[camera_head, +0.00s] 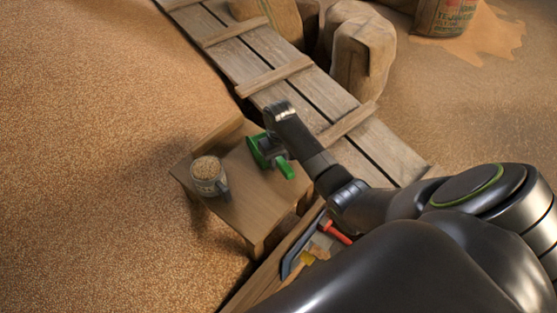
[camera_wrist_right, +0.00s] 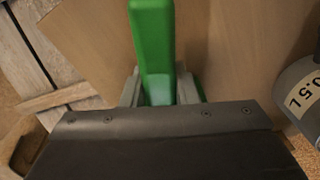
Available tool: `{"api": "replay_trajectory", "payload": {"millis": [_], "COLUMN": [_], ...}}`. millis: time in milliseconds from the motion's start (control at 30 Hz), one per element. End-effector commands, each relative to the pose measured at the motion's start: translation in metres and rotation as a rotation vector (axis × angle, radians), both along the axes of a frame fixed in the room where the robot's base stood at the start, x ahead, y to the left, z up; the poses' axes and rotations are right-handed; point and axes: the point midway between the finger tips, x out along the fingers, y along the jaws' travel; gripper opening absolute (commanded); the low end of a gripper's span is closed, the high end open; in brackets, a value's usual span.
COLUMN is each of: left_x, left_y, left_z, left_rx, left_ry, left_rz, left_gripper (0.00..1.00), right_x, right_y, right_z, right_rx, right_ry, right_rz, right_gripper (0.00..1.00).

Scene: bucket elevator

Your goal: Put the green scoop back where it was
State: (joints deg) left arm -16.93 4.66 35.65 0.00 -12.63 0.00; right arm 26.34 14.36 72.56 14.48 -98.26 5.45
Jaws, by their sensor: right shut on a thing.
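The green scoop (camera_head: 266,152) is at the small wooden table (camera_head: 245,205), near its back right side. My right gripper (camera_head: 270,144) is shut on the scoop, pointing down at the table. In the right wrist view the green handle (camera_wrist_right: 153,50) runs up between the two grey fingers (camera_wrist_right: 155,88). The scoop's bowl is mostly hidden by the gripper. I cannot tell whether the scoop touches the tabletop. My left gripper is not in view.
A measuring jug full of grain (camera_head: 208,177) stands at the table's left; it shows in the right wrist view (camera_wrist_right: 298,92). A plank walkway (camera_head: 245,62) runs behind. A wooden tool box (camera_head: 262,278) with a red-handled tool (camera_head: 335,232) lies in front. Sacks (camera_head: 362,55) stand behind.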

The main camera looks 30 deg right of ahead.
Motion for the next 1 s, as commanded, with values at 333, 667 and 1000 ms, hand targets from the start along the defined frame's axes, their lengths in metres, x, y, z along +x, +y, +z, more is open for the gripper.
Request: {"api": "replay_trajectory", "payload": {"millis": [333,667,1000], "left_x": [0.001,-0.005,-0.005], "left_y": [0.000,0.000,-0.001], "left_z": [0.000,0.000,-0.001], "left_rx": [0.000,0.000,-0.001], "left_ry": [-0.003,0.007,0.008], "left_rz": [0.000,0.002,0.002], "left_gripper": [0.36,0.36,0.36], "right_x": [0.000,0.000,0.002], "right_y": [0.000,0.000,0.000], "right_z": [-0.003,-0.003,0.016], "right_rx": [0.000,0.000,0.001], "right_ry": [0.000,-0.001,-0.006], "right_rz": [0.001,0.001,0.001], "right_gripper": [0.00,0.49,0.49]}}
